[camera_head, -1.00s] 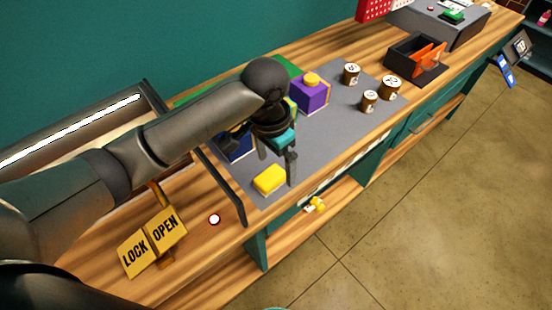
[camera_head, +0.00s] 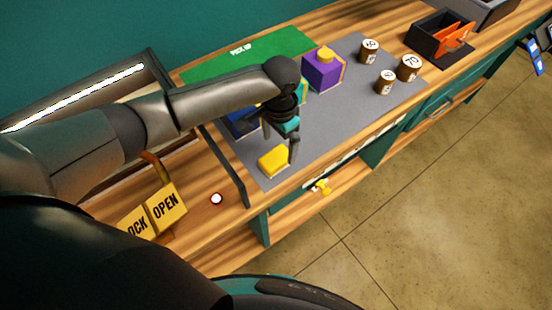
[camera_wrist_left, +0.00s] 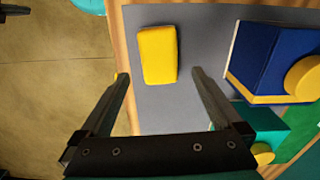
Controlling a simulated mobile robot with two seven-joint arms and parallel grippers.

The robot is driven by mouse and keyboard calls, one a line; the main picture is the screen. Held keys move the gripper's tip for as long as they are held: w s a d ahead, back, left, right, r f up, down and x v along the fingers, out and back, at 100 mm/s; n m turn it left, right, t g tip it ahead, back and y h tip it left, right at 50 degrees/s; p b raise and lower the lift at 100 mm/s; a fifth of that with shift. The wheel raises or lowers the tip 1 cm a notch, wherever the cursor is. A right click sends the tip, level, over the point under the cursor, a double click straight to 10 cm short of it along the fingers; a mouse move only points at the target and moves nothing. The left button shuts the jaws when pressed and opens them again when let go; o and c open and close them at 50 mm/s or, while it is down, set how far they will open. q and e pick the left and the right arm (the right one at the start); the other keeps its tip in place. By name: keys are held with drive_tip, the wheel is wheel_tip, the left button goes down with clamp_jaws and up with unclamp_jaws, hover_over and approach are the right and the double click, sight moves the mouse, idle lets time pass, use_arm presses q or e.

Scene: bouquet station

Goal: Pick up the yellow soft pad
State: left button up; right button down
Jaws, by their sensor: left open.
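The yellow soft pad (camera_head: 273,161) lies on the grey mat (camera_head: 315,137) near its front left corner. In the left wrist view the pad (camera_wrist_left: 158,55) is just beyond the fingertips, roughly between their lines. My left gripper (camera_head: 280,147) is above the mat beside the pad, fingers pointing down. In the left wrist view my left gripper (camera_wrist_left: 160,78) is open, with nothing between its fingers.
A blue block (camera_wrist_left: 275,60) with a yellow knob stands close to the right finger in the wrist view. A purple block (camera_head: 322,70) and white-topped cylinders (camera_head: 408,68) stand farther along. A dark rail (camera_head: 224,165) borders the mat's left side.

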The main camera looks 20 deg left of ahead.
sight(278, 156)
use_arm(q)
wheel_tip(278, 156, down, 5)
drive_tip(key=shift+s+r, duration=0.1)
drive_tip(key=c, duration=1.4)
wheel_tip(278, 156, up, 20)
drive_tip(key=p, duration=0.1)
drive_tip(key=shift+p, duration=0.35)
